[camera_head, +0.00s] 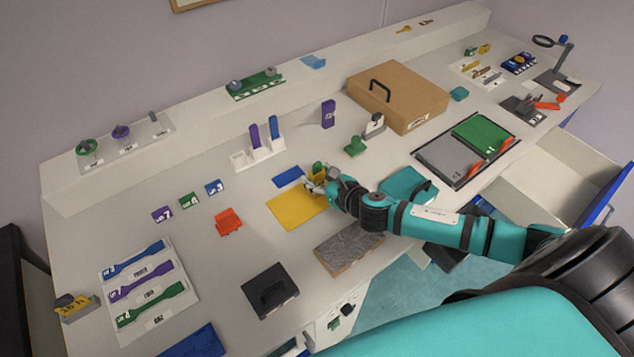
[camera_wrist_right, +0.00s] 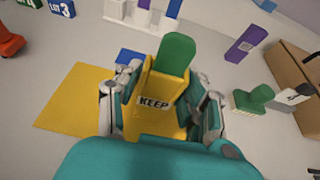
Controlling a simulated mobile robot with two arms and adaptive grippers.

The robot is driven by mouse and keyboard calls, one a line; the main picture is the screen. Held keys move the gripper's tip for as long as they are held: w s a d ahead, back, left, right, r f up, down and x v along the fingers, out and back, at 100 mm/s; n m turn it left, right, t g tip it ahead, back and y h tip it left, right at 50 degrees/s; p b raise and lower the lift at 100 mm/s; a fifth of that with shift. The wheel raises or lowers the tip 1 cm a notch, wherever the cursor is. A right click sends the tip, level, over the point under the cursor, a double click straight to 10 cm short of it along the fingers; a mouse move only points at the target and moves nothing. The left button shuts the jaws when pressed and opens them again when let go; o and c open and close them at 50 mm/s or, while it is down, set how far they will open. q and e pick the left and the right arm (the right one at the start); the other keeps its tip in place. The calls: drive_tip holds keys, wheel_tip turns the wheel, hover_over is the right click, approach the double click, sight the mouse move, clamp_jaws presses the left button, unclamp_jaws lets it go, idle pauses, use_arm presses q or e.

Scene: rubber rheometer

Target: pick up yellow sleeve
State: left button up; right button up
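The yellow sleeve (camera_wrist_right: 158,104) has a "KEEP" label and a green piece (camera_wrist_right: 176,53) sticking up out of it. In the head view, the sleeve (camera_head: 318,174) is small and partly hidden by my right gripper (camera_head: 316,186), near the upper right corner of the yellow mat. In the right wrist view, the fingers of my right gripper (camera_wrist_right: 162,98) lie along both sides of the sleeve, which fills the space between them. Whether the sleeve's base touches the table is hidden. My left gripper is not in view.
The yellow mat (camera_head: 296,212) and a blue pad (camera_head: 288,177) lie beside the sleeve. A green stamp-like piece (camera_head: 355,146), a purple block (camera_head: 328,114) and a white rack (camera_head: 258,155) stand behind. A cardboard box (camera_head: 398,98) is at the back right. An open drawer (camera_head: 560,172) juts out at right.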

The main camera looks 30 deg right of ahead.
drive_tip(key=c, duration=0.6)
